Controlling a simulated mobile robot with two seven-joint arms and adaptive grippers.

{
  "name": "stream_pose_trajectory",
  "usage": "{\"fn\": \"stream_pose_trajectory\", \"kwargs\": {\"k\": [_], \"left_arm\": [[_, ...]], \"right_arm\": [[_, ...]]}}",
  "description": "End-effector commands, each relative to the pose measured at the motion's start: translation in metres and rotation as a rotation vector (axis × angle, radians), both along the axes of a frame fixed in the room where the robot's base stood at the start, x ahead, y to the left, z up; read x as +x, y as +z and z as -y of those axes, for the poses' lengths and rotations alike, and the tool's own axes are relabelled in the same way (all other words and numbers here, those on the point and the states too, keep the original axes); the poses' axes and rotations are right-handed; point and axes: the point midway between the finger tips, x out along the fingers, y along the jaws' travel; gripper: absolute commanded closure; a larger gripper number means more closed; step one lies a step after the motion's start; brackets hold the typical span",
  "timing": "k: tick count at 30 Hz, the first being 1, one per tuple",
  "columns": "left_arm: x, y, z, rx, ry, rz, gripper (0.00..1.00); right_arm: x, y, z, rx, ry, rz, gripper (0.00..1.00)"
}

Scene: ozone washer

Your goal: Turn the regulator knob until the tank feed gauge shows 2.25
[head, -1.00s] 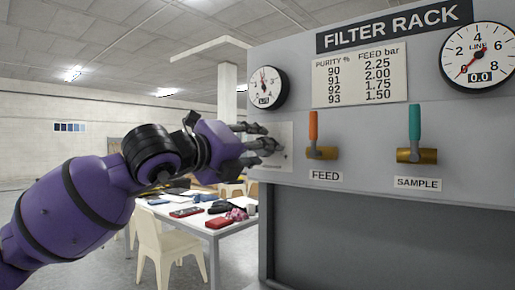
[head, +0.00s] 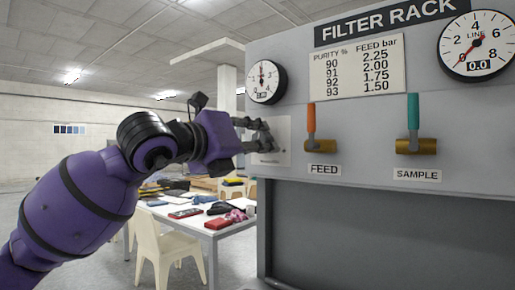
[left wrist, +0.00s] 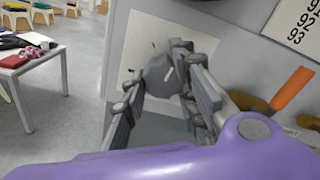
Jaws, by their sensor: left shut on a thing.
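The grey regulator knob (left wrist: 160,76) sits on a pale plate (head: 284,142) at the left end of the rack panel. My left gripper (head: 262,134) is shut on it, with a finger on either side in the left wrist view (left wrist: 157,84). The fingers mostly hide the knob in the head view. Above it is a round white gauge (head: 262,80) with a black rim. Its needle points about straight up, and its small digital readout is too blurred to read surely. My right gripper is not in view.
Right of the knob are the orange-handled FEED valve (head: 311,119) and the teal-handled SAMPLE valve (head: 413,112). A line gauge (head: 477,46) shows 0.0. A purity chart (head: 358,69) lists feed pressures, including 2.25. A cluttered white table (head: 182,222) and chair (head: 150,235) stand behind, left.

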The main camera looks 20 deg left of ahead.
Motion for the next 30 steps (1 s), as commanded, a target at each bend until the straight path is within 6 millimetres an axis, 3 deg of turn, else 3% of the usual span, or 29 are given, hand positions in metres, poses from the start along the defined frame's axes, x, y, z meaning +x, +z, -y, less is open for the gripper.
{"fn": "stream_pose_trajectory", "kwargs": {"k": [1, 13, 14, 17, 30], "left_arm": [[0.0026, -0.007, -0.001, 0.031, 0.005, -0.006, 0.99], [0.0028, -0.0062, -0.0017, 0.078, 0.006, 0.011, 0.99], [0.0028, -0.0062, -0.0017, 0.077, 0.006, 0.01, 0.72], [0.0028, -0.0061, -0.0016, 0.077, 0.006, 0.01, 0.6], [0.0012, -0.0024, -0.0008, 0.074, 0.003, 0.018, 0.6]], "right_arm": [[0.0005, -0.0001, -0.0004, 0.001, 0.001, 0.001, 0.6], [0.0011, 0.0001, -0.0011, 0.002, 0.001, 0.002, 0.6], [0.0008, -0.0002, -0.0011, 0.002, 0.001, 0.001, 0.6], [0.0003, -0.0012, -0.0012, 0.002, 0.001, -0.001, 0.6], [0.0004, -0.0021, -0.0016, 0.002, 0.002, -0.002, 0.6]]}}
